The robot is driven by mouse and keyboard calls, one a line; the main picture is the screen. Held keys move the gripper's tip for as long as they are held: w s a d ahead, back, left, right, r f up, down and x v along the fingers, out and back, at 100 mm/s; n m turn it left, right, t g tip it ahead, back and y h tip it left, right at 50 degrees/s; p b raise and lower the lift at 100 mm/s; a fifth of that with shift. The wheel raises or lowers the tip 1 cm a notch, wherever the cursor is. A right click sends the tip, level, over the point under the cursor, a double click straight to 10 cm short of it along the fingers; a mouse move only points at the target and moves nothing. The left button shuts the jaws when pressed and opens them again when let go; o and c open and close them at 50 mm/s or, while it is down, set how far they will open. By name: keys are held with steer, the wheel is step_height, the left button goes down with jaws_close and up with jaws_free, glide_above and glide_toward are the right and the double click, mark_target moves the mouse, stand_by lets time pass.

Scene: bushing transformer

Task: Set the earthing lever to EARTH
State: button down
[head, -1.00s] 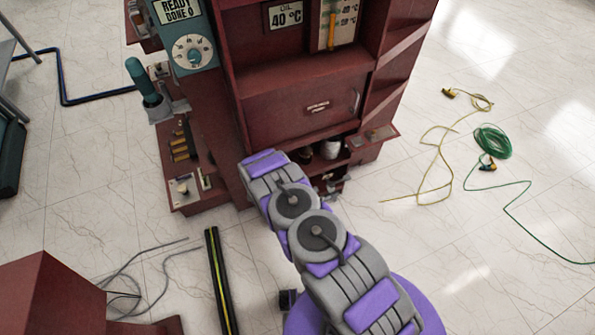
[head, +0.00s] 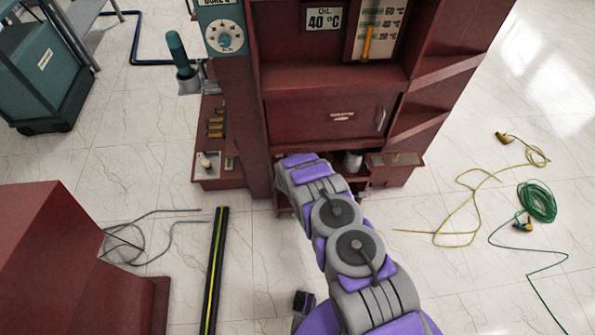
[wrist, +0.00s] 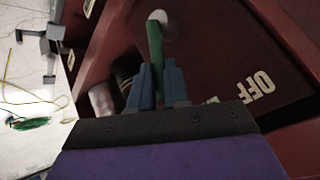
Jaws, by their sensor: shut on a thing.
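In the wrist view a green lever (wrist: 155,45) rises from a pale round pivot (wrist: 157,17) on the dark red cabinet. My gripper (wrist: 157,78) has its blue fingers on both sides of the lever's lower part and is shut on it. A white OFF label (wrist: 257,87) is on the panel to the right of the lever. Part of a green marking (wrist: 212,100) shows by the right finger, mostly hidden. In the head view my arm reaches into the low bay of the red cabinet (head: 330,120); the gripper and lever are hidden there.
In the head view a black-and-yellow bar (head: 215,270) and a grey cable (head: 130,240) lie on the floor at left. Yellow (head: 470,185) and green (head: 537,202) cables lie at right.

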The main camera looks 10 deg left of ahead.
steer(key=shift+w+r, duration=0.25)
steer(key=shift+w, duration=0.1)
steer(key=c, duration=1.5)
jaws_free()
steer(key=shift+o, duration=0.7)
steer(key=shift+f, duration=0.2)
steer(key=shift+o, duration=1.3)
steer(key=shift+s, duration=0.1)
steer(key=shift+s, duration=0.1)
steer(key=p+v, duration=0.4)
steer(key=v, duration=1.3)
steer(key=shift+p, duration=0.3)
